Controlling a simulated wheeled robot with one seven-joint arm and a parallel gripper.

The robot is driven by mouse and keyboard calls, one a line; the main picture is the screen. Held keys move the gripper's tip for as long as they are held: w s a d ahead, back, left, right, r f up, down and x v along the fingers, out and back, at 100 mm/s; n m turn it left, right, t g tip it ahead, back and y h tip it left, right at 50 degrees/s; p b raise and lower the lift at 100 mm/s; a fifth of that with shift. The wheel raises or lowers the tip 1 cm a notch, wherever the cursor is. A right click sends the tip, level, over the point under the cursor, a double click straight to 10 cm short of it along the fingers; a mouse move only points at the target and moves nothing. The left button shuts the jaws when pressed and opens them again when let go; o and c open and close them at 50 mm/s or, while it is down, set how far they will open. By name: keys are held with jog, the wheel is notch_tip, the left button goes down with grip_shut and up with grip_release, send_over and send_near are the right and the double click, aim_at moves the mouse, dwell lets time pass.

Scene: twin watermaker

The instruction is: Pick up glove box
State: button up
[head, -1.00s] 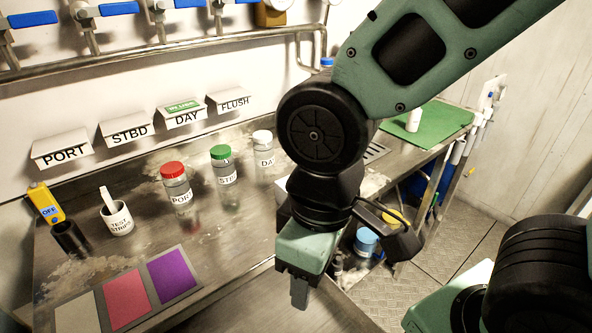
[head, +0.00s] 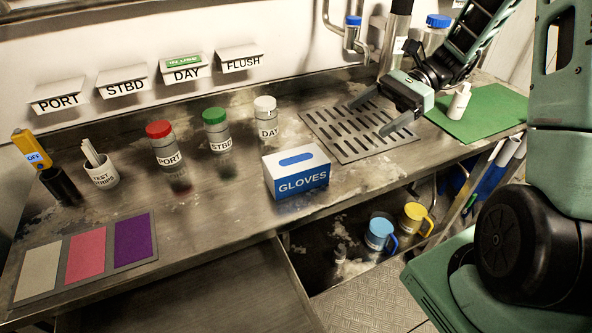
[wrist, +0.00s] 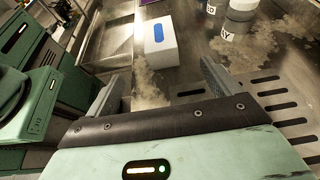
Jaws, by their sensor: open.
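The glove box (head: 296,173) is a small white and blue carton marked GLOVES. It stands upright on the metal counter, right of the jars in the head view. In the wrist view the box (wrist: 160,42) shows from above with a blue oval on its white top, ahead of my fingers and roughly between their lines. My gripper (head: 377,114) is open and empty, over the slotted drain plate, to the right of and behind the box in the head view. Its two fingers (wrist: 158,82) point toward the box and are apart from it.
Jars marked PORT (head: 167,151), STBD (head: 217,133) and DAY (head: 265,120) stand left of and behind the box. A green mat (head: 480,117) with a white bottle (head: 459,101) lies at right. Blue (head: 379,232) and yellow (head: 415,218) mugs sit below the counter. Counter around the box front is clear.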

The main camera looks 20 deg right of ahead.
aim_at(313, 154)
jog(key=x, duration=1.1)
jog(key=shift+a+f+p, duration=0.15)
jog(key=shift+a+p, duration=0.15)
jog(key=shift+p, duration=0.05)
jog(key=shift+x, duration=2.65)
jog(key=c, duration=1.2)
